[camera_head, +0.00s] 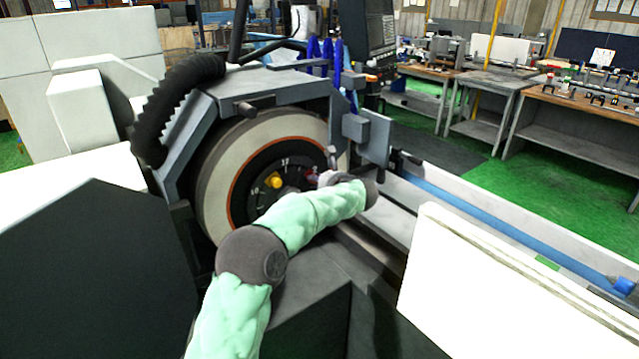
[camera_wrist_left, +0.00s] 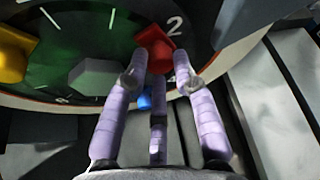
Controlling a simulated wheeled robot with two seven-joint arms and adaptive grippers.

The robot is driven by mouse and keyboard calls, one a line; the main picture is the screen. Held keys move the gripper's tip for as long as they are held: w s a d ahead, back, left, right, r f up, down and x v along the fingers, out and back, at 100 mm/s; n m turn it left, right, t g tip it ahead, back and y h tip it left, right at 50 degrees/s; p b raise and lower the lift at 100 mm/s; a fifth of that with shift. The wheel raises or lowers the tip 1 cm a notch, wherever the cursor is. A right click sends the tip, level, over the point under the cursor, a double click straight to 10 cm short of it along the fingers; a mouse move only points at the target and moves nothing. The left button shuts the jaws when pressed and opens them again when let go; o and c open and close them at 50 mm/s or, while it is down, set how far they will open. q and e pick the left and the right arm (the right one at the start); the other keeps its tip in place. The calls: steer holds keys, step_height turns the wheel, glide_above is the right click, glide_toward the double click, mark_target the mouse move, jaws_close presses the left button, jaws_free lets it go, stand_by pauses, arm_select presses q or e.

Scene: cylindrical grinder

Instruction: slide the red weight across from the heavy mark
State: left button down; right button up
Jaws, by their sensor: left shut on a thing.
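The red weight (camera_wrist_left: 155,45) sits on the dark dial face of the grinding wheel, beside a white 2, in the left wrist view. In the head view it is a small red spot (camera_head: 312,175) at the dial's right side. My left gripper (camera_wrist_left: 159,62) is shut on it, with purple fingers on either side. In the head view this gripper (camera_head: 321,178) is partly hidden by my wrist. A yellow weight (camera_head: 274,180) sits further left on the dial, and a blue weight (camera_wrist_left: 145,101) shows below the red one. I cannot make out a heavy mark. My right gripper is out of view.
The pale grinding wheel (camera_head: 213,180) surrounds the dial under a grey guard (camera_head: 265,88). A grey block (camera_head: 374,135) stands close right of my left wrist. A white panel (camera_head: 500,285) fills the lower right. Workbenches (camera_head: 585,110) stand far behind.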

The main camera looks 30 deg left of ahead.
arm_select(q)
steer(key=shift+r, duration=0.2)
steer(key=c, duration=1.2)
jaws_free()
steer(key=shift+o, duration=0.9)
steer(key=shift+f, duration=0.15)
steer(key=v, duration=1.2)
steer(key=shift+w, duration=0.1)
